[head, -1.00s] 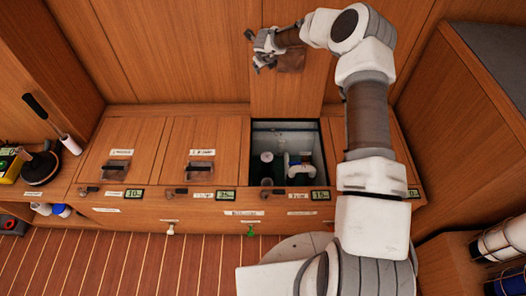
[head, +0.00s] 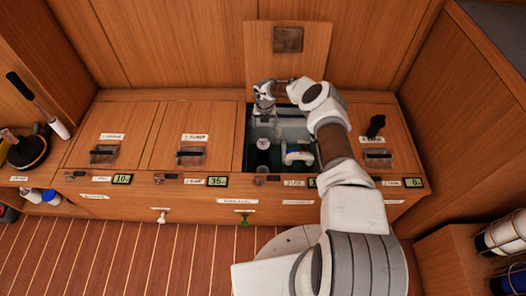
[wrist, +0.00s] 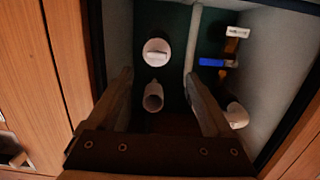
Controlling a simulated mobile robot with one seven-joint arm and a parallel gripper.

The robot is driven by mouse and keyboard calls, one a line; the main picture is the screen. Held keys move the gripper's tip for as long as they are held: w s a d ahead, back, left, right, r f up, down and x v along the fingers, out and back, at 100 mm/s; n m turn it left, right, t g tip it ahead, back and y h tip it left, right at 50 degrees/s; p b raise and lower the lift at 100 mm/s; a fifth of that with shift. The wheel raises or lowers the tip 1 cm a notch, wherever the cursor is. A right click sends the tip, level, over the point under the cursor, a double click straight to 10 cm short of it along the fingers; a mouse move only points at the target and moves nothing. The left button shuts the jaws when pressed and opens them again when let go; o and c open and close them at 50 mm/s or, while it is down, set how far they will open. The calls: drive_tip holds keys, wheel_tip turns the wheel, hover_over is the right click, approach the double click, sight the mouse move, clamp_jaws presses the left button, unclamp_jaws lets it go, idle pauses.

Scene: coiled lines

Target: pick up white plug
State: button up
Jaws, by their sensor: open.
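In the wrist view, a round white plug-like cap (wrist: 156,52) with a raised bar across its face sits low in the open compartment. It lies just beyond my fingertips, centred between them and apart from them. My gripper (wrist: 158,76) is open and empty, pointing down into the compartment. In the head view my gripper (head: 263,108) is over the compartment's back left part. A small white T-shaped piece (head: 162,216) hangs on the locker front, beside a green one (head: 245,219).
A white upright pipe (wrist: 153,96) stands close below the cap in the wrist view. A blue-handled valve (wrist: 212,62) and white fittings are on the right. The compartment walls (wrist: 272,60) are close on both sides. The raised lid (head: 270,62) stands behind.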

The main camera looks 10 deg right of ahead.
drive_tip(key=b, duration=0.2)
hover_over(263, 140)
drive_tip(key=f, duration=0.4)
drive_tip(key=shift+s+d+f, duration=0.1)
drive_tip(key=shift+d+f, duration=0.2)
drive_tip(key=shift+f, duration=0.1)
drive_tip(key=f+b, duration=0.2)
drive_tip(key=f, duration=0.1)
drive_tip(key=f+b, duration=0.1)
drive_tip(key=f, duration=0.1)
drive_tip(key=shift+a+f, duration=0.15)
drive_tip(key=shift+a, duration=0.15)
drive_tip(key=shift+c, duration=0.3)
clamp_jaws()
